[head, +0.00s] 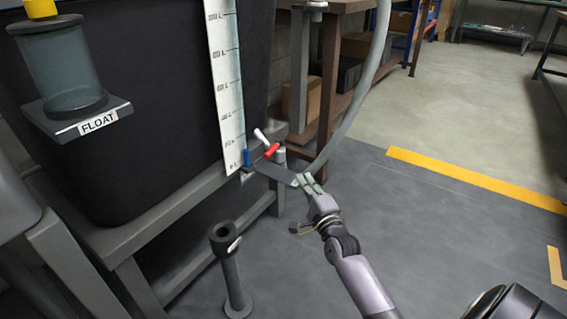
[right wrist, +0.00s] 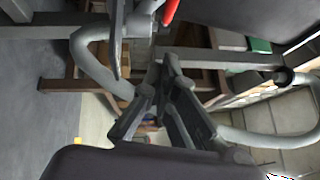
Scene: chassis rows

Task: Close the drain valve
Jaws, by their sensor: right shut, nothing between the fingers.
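A red lever (head: 271,151) sits at the tank's lower front corner, with a white lever (head: 262,136) beside it and a small blue part (head: 246,158) at the foot of the scale. No label shows which one is the drain valve. My right gripper (head: 309,182) is shut and empty, to the right of and below the red lever and apart from it, close to the grey hose. In the right wrist view the gripper (right wrist: 167,75) has its fingers together, and the red lever (right wrist: 170,11) shows at the top edge. My left gripper is not in view.
The black tank (head: 150,110) stands on a grey frame (head: 165,210). A white scale (head: 226,80) runs up its corner. A grey hose (head: 362,90) curves down near my gripper. A FLOAT holder (head: 95,118) hangs at left. A dark post (head: 231,270) stands below. Floor at right is clear.

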